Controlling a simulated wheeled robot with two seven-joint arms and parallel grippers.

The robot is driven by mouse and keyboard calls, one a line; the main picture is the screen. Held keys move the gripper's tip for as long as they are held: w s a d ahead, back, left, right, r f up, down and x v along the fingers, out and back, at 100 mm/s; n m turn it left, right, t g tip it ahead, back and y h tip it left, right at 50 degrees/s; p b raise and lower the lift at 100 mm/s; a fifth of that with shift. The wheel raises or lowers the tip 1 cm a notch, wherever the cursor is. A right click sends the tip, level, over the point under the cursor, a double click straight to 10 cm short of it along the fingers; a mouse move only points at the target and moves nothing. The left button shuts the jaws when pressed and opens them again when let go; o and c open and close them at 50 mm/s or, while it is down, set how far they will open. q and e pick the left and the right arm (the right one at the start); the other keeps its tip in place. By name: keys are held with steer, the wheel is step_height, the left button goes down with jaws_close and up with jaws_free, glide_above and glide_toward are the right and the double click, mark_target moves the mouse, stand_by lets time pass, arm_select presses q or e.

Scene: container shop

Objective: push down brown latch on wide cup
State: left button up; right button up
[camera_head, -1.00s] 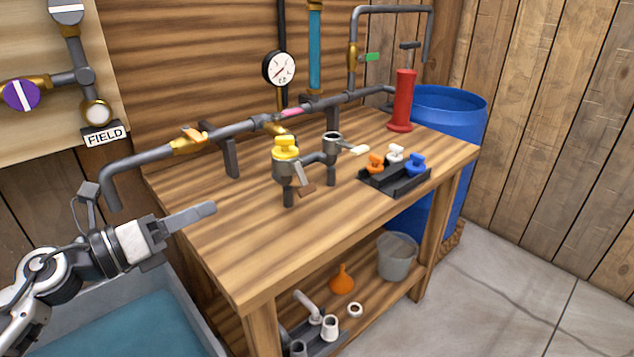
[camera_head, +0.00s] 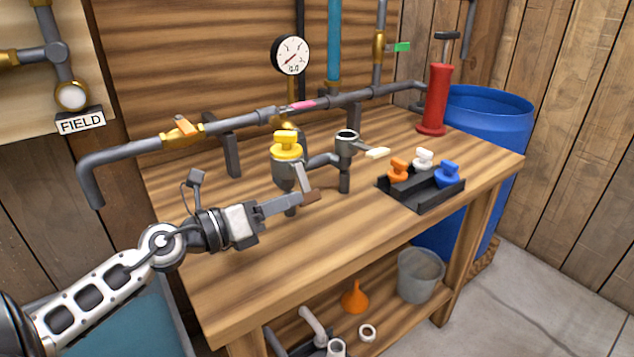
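The wide cup (camera_head: 287,172) is grey, with a yellow plug (camera_head: 286,145) in its top, and stands on a post at the middle of the workbench. A lever hangs down from its right side and ends in the brown latch (camera_head: 311,196). My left gripper (camera_head: 299,203) comes in from the left, its fingers together and empty. Its tip is right beside the brown latch and overlaps its left end in the view; I cannot tell whether they touch. It hides part of the cup's post. My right gripper is not in view.
A narrower cup (camera_head: 346,150) with a cream latch (camera_head: 377,153) stands to the right. A black tray (camera_head: 425,198) holds orange, white and blue plugs. A pipe (camera_head: 255,124) runs along the back. The bench top (camera_head: 290,255) in front is clear.

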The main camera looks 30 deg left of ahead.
mark_target(316, 189)
arm_select(q)
steer(key=p+x, duration=0.2)
steer(key=x, duration=0.5)
steer(key=shift+w, duration=0.15)
jaws_close()
